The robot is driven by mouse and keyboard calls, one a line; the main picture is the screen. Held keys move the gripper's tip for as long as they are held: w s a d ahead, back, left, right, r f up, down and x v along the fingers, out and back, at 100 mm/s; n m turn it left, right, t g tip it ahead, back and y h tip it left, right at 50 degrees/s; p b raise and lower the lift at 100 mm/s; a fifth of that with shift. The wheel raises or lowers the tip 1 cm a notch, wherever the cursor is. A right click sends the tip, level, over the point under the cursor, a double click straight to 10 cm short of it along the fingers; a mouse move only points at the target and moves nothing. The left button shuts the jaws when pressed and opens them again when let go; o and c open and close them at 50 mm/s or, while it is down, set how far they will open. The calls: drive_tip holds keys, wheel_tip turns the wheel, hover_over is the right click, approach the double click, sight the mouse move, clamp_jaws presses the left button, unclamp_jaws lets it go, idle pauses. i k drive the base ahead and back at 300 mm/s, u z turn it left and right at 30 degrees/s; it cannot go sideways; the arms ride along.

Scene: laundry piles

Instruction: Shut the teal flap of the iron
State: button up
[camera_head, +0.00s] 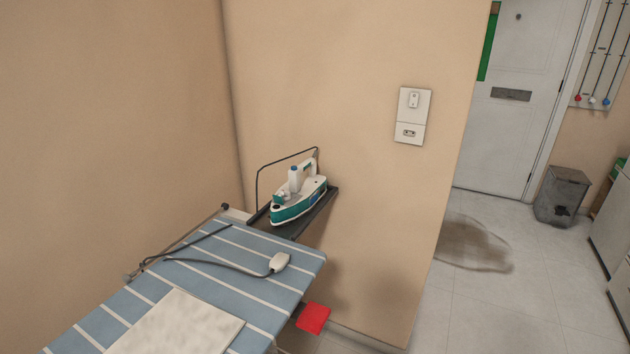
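The iron (299,197), white with a teal lower body, stands on a dark rest (323,208) at the far end of the ironing board. It has a white handle and a small blue part on top. The teal flap is too small to make out from here, so I cannot tell how it stands. My gripper is not in view.
The ironing board (215,268) has a blue and white striped cover. A pale folded cloth (178,326) and a white plug-like piece (279,262) on a dark cord lie on it. A red object (313,318) is beside the board. Walls stand close behind; open floor (500,300) is at right.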

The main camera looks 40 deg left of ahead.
sight(277, 199)
drive_tip(key=i, duration=3.9)
drive_tip(key=u, duration=2.25)
drive_tip(key=k, duration=0.2)
drive_tip(key=u, duration=0.7)
